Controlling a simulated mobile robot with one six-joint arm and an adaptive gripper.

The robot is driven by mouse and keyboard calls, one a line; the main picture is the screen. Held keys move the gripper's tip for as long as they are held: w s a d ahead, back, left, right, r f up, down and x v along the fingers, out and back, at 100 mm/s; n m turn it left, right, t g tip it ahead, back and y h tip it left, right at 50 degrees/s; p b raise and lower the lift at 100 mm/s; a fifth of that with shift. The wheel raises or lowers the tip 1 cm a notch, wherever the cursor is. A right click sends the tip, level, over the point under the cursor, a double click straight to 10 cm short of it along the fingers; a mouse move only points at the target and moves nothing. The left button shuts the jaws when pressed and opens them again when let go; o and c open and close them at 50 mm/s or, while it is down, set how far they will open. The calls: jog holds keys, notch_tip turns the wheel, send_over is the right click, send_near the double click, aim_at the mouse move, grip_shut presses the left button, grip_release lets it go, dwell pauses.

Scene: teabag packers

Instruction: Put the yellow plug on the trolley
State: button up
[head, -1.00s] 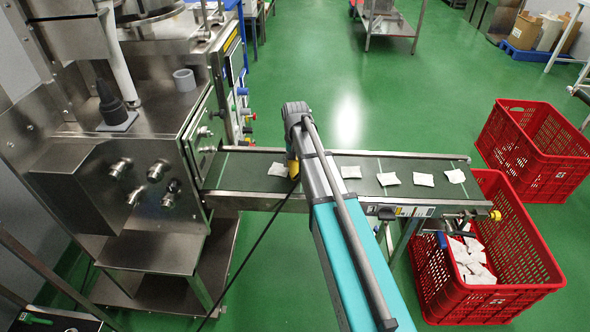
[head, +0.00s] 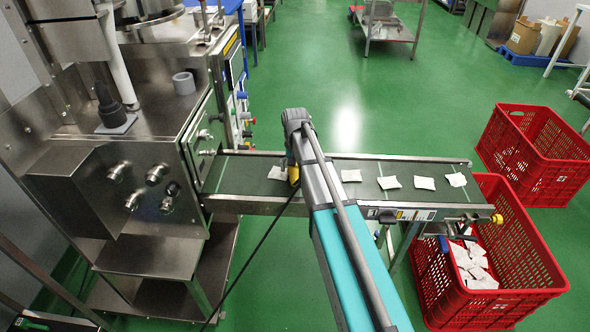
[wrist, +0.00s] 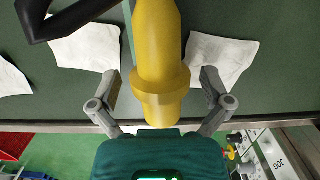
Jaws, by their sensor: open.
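The yellow plug (wrist: 160,60) lies over the green conveyor belt, with a black cable (wrist: 75,20) beside it at the top left of the wrist view. In the head view the plug (head: 294,174) shows small beside my arm, and a dark cable runs from there down to the floor. My gripper (wrist: 161,88) is open, with one finger on each side of the plug and gaps visible on both sides. The trolley is probably the steel one (head: 392,32) standing on the floor at the back. My arm hides part of the belt and the gripper in the head view.
White teabags (head: 424,183) lie on the conveyor belt (head: 235,178), two close beside the plug. A steel packing machine (head: 150,170) stands at the left. Red crates (head: 535,155) stand at the right, the near one holding teabags. Green floor behind the belt is clear.

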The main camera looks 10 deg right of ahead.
jog(key=shift+r, duration=0.2)
notch_tip(320, 180, up, 12)
jog(key=w+p, duration=0.1)
jog(key=p, duration=1.1)
jog(key=shift+w+d, duration=0.15)
jog(key=shift+f, duration=0.1)
dwell(0.6)
jog(key=s+a+n+t, duration=0.1)
jog(key=s+n, duration=0.2)
jog(key=s, duration=1.9)
jog(key=shift+a, duration=0.15)
jog(key=shift+c, duration=0.3)
notch_tip(320, 180, up, 27)
jog(key=p, duration=2.7)
